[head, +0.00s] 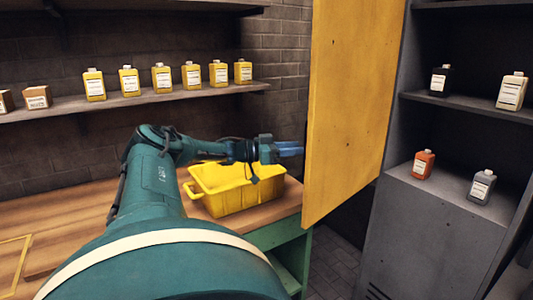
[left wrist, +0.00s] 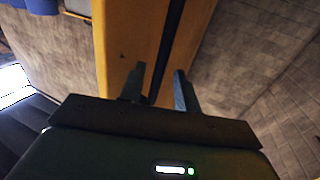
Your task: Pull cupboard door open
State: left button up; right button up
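The yellow cupboard door (head: 350,110) stands swung well out from the grey cupboard (head: 425,225), whose shelves are exposed. My left gripper (head: 296,149) is at the door's left edge in the head view, with its bluish fingers pointing at it. In the left wrist view the gripper (left wrist: 160,72) has its two fingers apart, with a dark bar (left wrist: 172,40) running between them in front of the yellow door (left wrist: 120,50). Gaps show beside the bar, so the fingers do not look closed on it. The handle is hidden in the head view. My right gripper is not in view.
A yellow crate (head: 235,195) sits on the wooden bench (head: 80,222) under my left forearm. Several yellow bottles stand on the wall shelf (head: 150,100). Bottles, including an orange one (head: 423,164), stand inside the cupboard. Bare floor (head: 335,258) shows below the door.

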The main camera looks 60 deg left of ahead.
pick_arm(q)
jog(key=b+v, duration=0.1)
jog(key=v, duration=0.7)
jog(key=shift+s, duration=0.35)
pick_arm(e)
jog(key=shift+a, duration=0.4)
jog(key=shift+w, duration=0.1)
